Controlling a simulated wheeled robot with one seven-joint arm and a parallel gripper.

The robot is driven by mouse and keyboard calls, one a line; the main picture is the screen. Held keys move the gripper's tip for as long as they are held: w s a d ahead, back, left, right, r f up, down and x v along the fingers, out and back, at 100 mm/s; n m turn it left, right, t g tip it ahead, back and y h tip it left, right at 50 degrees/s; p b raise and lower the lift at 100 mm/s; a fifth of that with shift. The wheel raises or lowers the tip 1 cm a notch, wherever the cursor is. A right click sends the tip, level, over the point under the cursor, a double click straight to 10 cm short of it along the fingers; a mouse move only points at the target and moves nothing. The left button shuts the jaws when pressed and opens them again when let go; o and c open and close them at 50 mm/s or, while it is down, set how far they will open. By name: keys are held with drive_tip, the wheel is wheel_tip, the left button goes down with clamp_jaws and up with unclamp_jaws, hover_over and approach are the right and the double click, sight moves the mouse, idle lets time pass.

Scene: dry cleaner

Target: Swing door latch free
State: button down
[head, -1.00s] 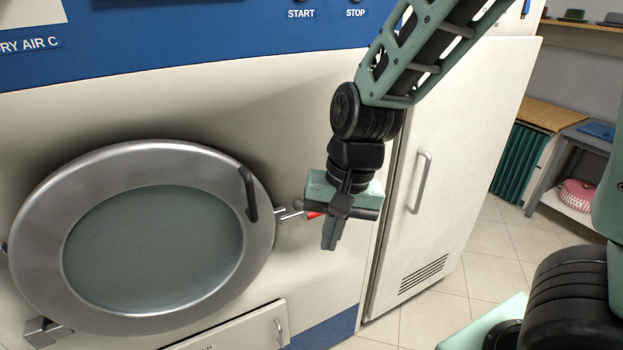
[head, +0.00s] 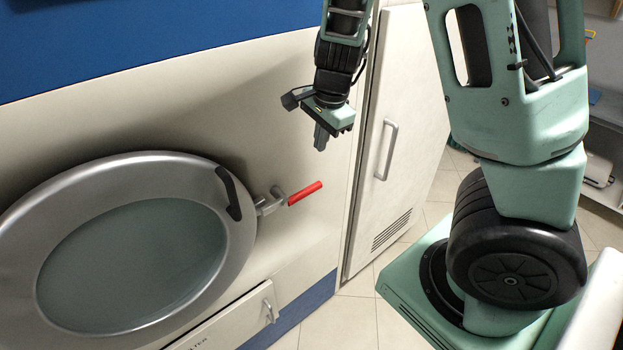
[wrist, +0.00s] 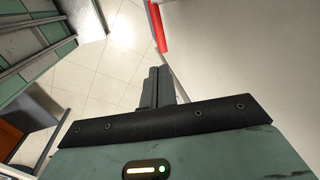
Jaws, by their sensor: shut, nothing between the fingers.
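The round metal door (head: 35,215) with its glass window is on the left of the head view. It has a black handle (head: 229,194) on its right rim. The latch (head: 270,202) sits at the door's right edge, and its red lever (head: 305,193) points right and slightly up. In the wrist view the red lever (wrist: 157,28) shows at the top, beyond the fingertips. My gripper (head: 320,138) is shut and empty, above and a little right of the red lever, apart from it. Its closed fingers also show in the wrist view (wrist: 158,85).
A white cabinet door with a grey handle (head: 386,150) stands right of the machine. A lower drawer with a small handle (head: 270,302) is below the round door. Tiled floor (head: 345,320) is visible at bottom centre. My own arm links fill the right side.

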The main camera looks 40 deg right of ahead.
sight(311, 187)
drive_tip(key=w+f+b, duration=0.1)
drive_tip(key=f, duration=0.3)
drive_tip(key=f+b, duration=0.1)
drive_tip(key=f, duration=0.4)
drive_tip(key=w+f+b, duration=0.1)
drive_tip(key=f, duration=0.3)
drive_tip(key=shift+w+f, duration=0.35)
drive_tip(key=shift+b, duration=0.3)
